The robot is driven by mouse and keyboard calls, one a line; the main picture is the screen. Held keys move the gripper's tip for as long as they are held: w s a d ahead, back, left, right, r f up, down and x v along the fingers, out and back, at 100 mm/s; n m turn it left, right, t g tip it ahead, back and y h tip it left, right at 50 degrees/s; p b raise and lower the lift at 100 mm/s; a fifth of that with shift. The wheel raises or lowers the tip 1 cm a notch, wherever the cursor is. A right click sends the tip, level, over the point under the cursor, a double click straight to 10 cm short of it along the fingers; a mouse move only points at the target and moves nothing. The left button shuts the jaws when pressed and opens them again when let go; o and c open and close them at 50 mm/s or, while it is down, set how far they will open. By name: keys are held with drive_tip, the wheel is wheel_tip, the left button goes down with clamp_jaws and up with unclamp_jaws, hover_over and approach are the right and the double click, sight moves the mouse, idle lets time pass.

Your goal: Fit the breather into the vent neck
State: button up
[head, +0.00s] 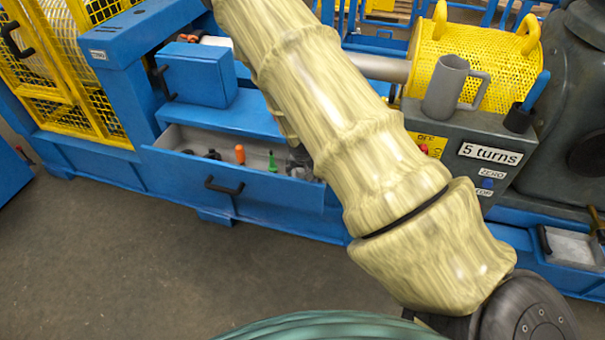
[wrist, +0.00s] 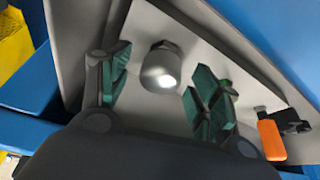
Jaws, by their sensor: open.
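A short grey metal cylinder with a hexagonal neck, probably the breather (wrist: 161,68), sits in the pale drawer in the wrist view. My gripper (wrist: 157,78) is open, with its green-padded fingers on either side of the cylinder. I see a gap to each finger and no clear contact. In the head view my arm hides most of the gripper and the cylinder. I cannot make out the vent neck in either view.
The open blue drawer (head: 190,179) also holds an orange item (head: 240,154), a green item (head: 272,162) and black pieces. In the wrist view the orange item (wrist: 271,141) lies right of the right finger. A blue box (head: 197,76) stands above the drawer.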

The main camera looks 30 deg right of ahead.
drive_tip(key=shift+w+f, duration=0.1)
drive_tip(key=shift+f, duration=0.15)
drive_tip(key=c, duration=1.2)
drive_tip(key=shift+o, duration=0.2)
drive_tip(key=shift+r, duration=0.1)
